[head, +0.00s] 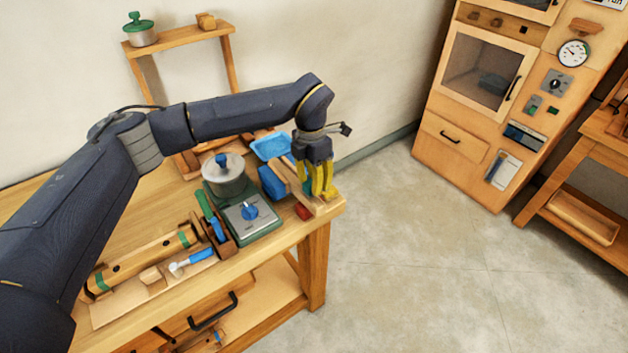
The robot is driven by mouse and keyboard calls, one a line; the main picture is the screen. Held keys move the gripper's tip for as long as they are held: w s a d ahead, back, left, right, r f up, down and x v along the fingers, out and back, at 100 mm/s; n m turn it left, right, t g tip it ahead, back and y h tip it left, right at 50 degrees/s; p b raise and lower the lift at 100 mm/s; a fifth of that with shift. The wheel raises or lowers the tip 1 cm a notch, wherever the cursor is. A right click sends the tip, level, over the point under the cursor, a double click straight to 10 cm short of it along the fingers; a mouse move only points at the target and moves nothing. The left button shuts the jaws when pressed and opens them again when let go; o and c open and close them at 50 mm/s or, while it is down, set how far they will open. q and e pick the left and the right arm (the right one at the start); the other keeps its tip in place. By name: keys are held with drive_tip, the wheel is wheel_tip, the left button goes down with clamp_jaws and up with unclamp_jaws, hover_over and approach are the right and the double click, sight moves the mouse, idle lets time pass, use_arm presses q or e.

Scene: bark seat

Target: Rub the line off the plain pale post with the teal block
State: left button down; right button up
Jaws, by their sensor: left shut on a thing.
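My left gripper (319,193), with yellow fingers, points down over the right end of the workbench. It is shut on the teal block, of which only a small teal sliver (307,185) shows at the fingers. A pale wooden piece (284,171) stands right beside the fingers on the left; it may be the plain pale post, but I cannot tell. No line can be made out on it. Whether the block touches the wood is hidden by the gripper. My right gripper is not in view.
The workbench (262,262) holds a blue block (270,183), a red block (303,212), a blue tray (271,146), a green scale (252,222) with a metal pot (225,174), and several tools. A wooden cabinet (458,150) stands beyond open floor on the right.

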sight(305, 187)
use_arm(q)
drive_tip(key=shift+f, duration=0.55)
idle(0.6)
drive_tip(key=shift+s, duration=0.1)
drive_tip(key=shift+s+a, duration=0.8)
drive_tip(key=shift+a, duration=0.35)
drive_tip(key=shift+w+d+f, duration=0.1)
drive_tip(key=shift+w+d, duration=0.3)
drive_tip(key=shift+d, duration=0.2)
drive_tip(key=shift+w+d+f, duration=0.1)
drive_tip(key=shift+w+d, duration=0.3)
drive_tip(key=shift+d, duration=0.15)
drive_tip(key=shift+s+a+r, duration=0.1)
drive_tip(key=shift+s+a, duration=0.35)
drive_tip(key=shift+a, duration=0.15)
drive_tip(key=shift+s+a, duration=0.4)
drive_tip(key=shift+a, duration=0.2)
drive_tip(key=shift+d, duration=0.1)
drive_tip(key=shift+w+d+r, duration=0.1)
drive_tip(key=shift+w+d, duration=0.8)
drive_tip(key=shift+d, duration=0.25)
drive_tip(key=shift+r, duration=0.1)
